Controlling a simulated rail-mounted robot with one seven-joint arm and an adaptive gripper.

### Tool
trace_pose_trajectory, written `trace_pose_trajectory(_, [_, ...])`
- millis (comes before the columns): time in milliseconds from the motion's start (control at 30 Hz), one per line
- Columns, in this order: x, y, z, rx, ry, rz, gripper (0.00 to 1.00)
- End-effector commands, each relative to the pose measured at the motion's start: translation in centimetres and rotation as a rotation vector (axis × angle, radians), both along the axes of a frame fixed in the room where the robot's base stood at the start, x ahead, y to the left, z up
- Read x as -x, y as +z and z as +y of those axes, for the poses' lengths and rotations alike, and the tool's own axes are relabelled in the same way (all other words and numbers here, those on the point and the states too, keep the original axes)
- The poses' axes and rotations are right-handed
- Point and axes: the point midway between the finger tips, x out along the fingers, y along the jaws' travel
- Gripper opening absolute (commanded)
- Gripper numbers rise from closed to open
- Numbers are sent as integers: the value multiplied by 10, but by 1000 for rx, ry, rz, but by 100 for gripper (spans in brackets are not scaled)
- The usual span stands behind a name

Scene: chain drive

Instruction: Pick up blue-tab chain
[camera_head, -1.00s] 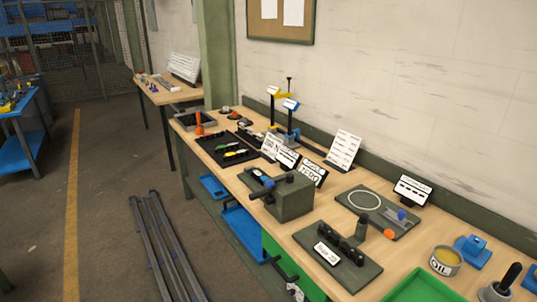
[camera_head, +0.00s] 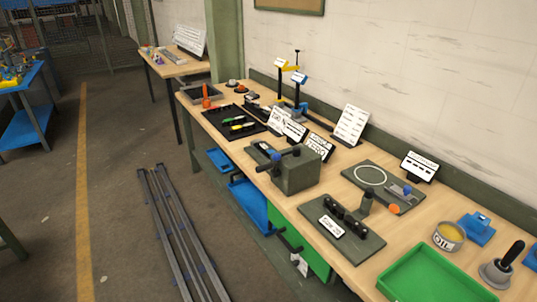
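I cannot make out a chain with a blue tab for certain. A post with a blue top (camera_head: 299,78) stands at the back of the long workbench, beside a post with a yellow top (camera_head: 282,64). Anything hanging on them is too small to tell. A black mat or tray (camera_head: 218,117) on the bench holds small pieces with green and yellow parts, also too small to identify. My gripper is in neither view.
The long wooden bench (camera_head: 352,270) also carries a grey vise-like block (camera_head: 297,172), a dark fixture plate (camera_head: 366,247), a plate with a white ring (camera_head: 370,176), an oil tin (camera_head: 449,236) and a green tray (camera_head: 408,292). Grey rails (camera_head: 178,235) lie on the floor at left.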

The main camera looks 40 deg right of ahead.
Motion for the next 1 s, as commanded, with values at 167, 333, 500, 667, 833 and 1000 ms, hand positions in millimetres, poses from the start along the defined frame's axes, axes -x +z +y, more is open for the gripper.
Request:
trace_pose_trajectory(167, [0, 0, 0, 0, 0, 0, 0])
trace_pose_trajectory(333, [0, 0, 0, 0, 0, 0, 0])
trace_pose_trajectory(500, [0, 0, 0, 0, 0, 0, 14])
trace_pose_trajectory(667, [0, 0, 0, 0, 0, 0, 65])
trace_pose_trajectory(833, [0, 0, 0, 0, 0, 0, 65])
trace_pose_trajectory(1000, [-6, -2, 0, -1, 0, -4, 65])
